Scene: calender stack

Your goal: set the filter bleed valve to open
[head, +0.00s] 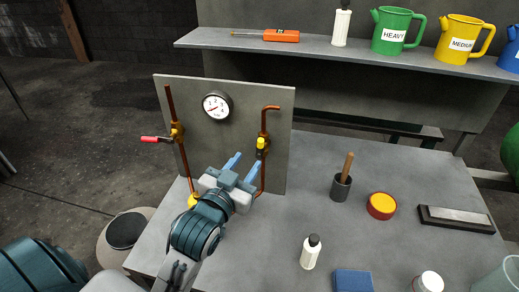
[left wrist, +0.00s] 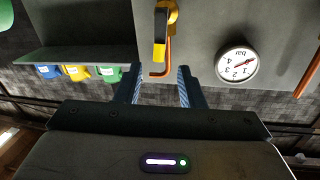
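A grey upright panel (head: 245,95) carries two copper pipes and a round gauge (head: 216,105). The left pipe has a valve with a red handle (head: 155,139), lying crosswise to the pipe and sticking out left. The right pipe has a valve with a yellow handle (head: 261,143), lying along the pipe; it also shows in the left wrist view (left wrist: 160,38). I see no label telling which is the filter bleed valve. My left gripper (head: 243,166) is open and empty, in front of the panel and just below the yellow handle. My right gripper is not in view.
On the bench (head: 270,235) stand a dark cup with a wooden handle (head: 342,185), a yellow-topped red tin (head: 381,205), a white bottle (head: 310,252) and a blue block (head: 353,281). The shelf (head: 330,52) behind holds jugs and an orange tool (head: 281,35). The bench right of the panel has free room.

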